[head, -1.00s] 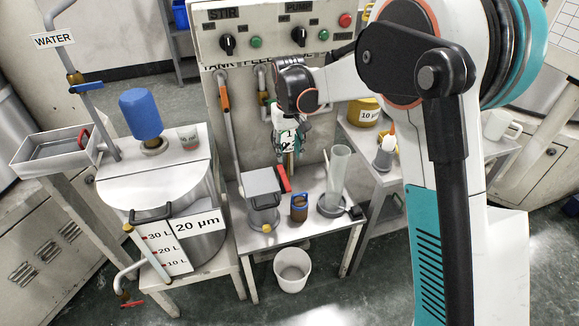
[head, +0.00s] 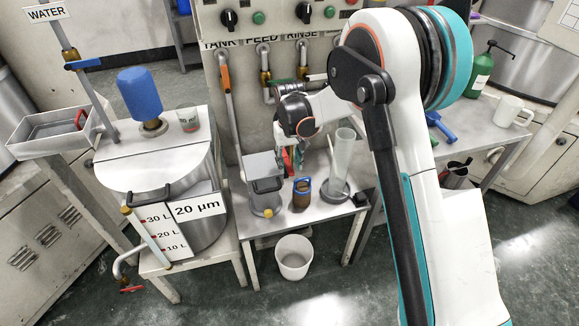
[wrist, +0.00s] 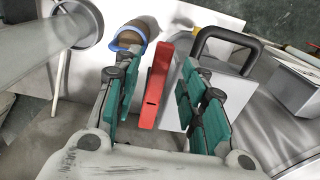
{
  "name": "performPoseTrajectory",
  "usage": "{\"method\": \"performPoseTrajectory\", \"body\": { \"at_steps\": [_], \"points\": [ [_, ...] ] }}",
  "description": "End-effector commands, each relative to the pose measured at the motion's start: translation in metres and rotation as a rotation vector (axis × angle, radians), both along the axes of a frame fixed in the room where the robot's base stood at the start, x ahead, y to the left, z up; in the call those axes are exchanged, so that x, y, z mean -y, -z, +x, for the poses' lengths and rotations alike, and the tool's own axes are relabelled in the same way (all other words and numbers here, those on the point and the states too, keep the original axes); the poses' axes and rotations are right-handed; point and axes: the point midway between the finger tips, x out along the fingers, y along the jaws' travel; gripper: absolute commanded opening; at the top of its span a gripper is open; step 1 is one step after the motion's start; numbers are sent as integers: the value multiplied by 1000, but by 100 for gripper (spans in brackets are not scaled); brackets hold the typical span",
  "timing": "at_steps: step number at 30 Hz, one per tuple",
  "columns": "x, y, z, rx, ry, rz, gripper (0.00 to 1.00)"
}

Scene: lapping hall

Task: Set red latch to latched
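The red latch (wrist: 156,85) is a flat red bar, between the two green-padded fingers of my gripper (wrist: 160,97) in the wrist view. The fingers are open, with a gap to the latch on both sides. In the head view the latch (head: 286,160) shows as a small red piece at the right side of a grey box (head: 262,165) with a black handle. My gripper (head: 296,155) is partly hidden there by my wrist. How the latch joins the box is hidden.
A brown jar with a blue rim (head: 302,193) and a clear cylinder (head: 341,160) stand close to the right of the box on the small table (head: 318,212). A panel (head: 262,110) with pipes rises behind. A white bucket (head: 294,256) is on the floor.

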Motion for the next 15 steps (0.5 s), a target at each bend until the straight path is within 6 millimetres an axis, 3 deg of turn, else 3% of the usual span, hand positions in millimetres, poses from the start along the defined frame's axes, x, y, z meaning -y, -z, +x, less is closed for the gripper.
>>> {"method": "performPoseTrajectory", "body": {
  "at_steps": [4,13,15],
  "points": [
    [0,10,0,0,0,0,38],
    [0,11,0,0,0,0,38],
    [0,11,0,0,0,0,25]
  ]
}}
